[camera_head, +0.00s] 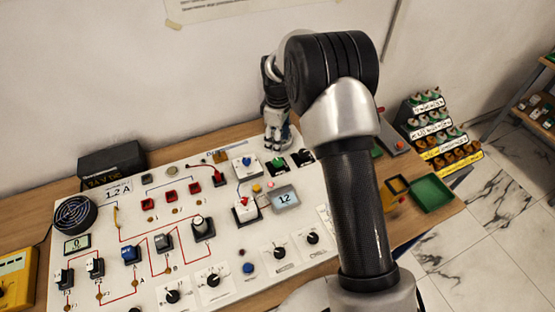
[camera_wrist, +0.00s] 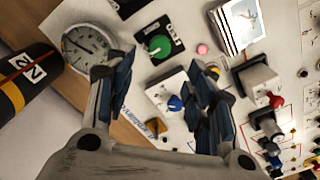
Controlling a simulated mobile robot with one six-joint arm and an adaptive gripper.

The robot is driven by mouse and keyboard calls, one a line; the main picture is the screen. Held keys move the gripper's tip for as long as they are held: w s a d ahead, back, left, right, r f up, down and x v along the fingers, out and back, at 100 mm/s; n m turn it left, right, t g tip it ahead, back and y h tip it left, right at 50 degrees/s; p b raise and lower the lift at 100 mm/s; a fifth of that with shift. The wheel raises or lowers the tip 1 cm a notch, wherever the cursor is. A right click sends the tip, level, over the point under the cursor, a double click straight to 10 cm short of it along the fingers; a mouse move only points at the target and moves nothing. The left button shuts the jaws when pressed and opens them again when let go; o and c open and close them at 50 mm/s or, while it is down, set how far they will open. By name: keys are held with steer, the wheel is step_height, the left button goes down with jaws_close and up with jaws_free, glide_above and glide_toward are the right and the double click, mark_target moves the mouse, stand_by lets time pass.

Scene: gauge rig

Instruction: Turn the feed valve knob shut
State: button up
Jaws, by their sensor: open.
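A round green knob (camera_wrist: 158,46) sits on a black plate with white lettering in the wrist view. The same kind of green knob shows in the head view (camera_head: 279,162). My gripper (camera_wrist: 165,72) is open and empty. Its fingers point down at the panel, with the green and blue knobs showing between them. In the head view my gripper (camera_head: 276,135) is just behind the green knob.
A round gauge (camera_wrist: 87,48) and a black cylinder marked N2 (camera_wrist: 22,75) lie left in the wrist view. The white panel (camera_head: 120,220) carries several switches, knobs and plugs. A green tray (camera_head: 430,192) is at the right. My arm hides part of the panel's right side.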

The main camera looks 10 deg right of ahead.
mark_target(278, 161)
step_height(278, 161, down, 10)
steer(key=shift+r+b, duration=0.2)
steer(key=shift+b, duration=0.5)
steer(key=shift+c, duration=0.2)
steer(key=c, duration=1)
steer(key=shift+c, duration=0.2)
